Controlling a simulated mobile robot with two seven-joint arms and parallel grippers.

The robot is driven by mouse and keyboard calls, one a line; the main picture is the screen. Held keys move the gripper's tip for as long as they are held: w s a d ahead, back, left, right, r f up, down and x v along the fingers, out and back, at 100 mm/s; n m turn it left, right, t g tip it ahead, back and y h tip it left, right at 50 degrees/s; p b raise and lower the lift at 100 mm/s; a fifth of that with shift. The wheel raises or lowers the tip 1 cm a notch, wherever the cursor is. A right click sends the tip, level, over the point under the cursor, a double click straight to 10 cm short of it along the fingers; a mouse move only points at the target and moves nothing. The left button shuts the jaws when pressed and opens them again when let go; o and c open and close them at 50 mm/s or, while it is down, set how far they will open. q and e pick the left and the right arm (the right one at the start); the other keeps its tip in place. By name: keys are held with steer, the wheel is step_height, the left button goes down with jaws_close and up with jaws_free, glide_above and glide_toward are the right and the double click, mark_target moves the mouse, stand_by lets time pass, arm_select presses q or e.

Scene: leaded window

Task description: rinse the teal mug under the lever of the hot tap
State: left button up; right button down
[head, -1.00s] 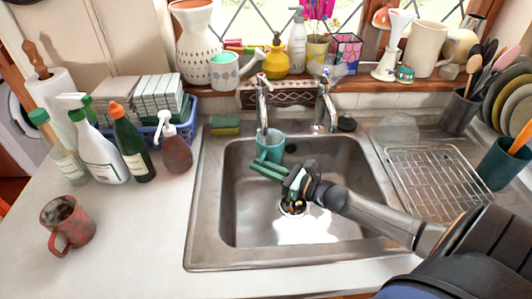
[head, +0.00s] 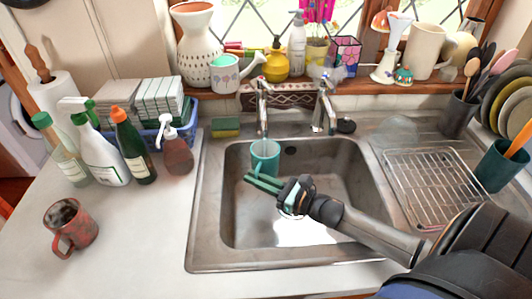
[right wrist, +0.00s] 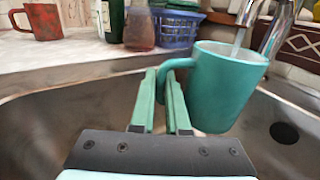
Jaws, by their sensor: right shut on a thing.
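The teal mug (head: 265,158) is upright over the left part of the sink, below the spout of the left tap (head: 262,105), which has a red mark on top. My right gripper (head: 251,181) is shut on the mug's handle. The right wrist view shows the mug (right wrist: 222,90) with its handle between the green fingers (right wrist: 163,80). A pale stream, seemingly water, runs from the spout to the mug's opening in that view. The mug's inside is mostly hidden. My left gripper is out of view.
The steel sink basin (head: 340,200) surrounds the mug, its bare floor below. A second tap (head: 324,110) stands to the right. A sponge (head: 226,127) lies on the back rim. Bottles and a red mug (head: 70,226) stand on the left counter; a wire rack (head: 425,185) is at right.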

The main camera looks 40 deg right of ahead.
steer(key=shift+s+a+f+p, duration=0.2)
steer(key=shift+s+a+p, duration=0.35)
steer(key=shift+s+a, duration=1.15)
steer(key=shift+s+d+f, duration=0.1)
steer(key=s+a+r, duration=0.3)
steer(key=r, duration=0.1)
steer(key=shift+s+r, duration=0.25)
steer(key=shift+r, duration=0.1)
stand_by(0.6)
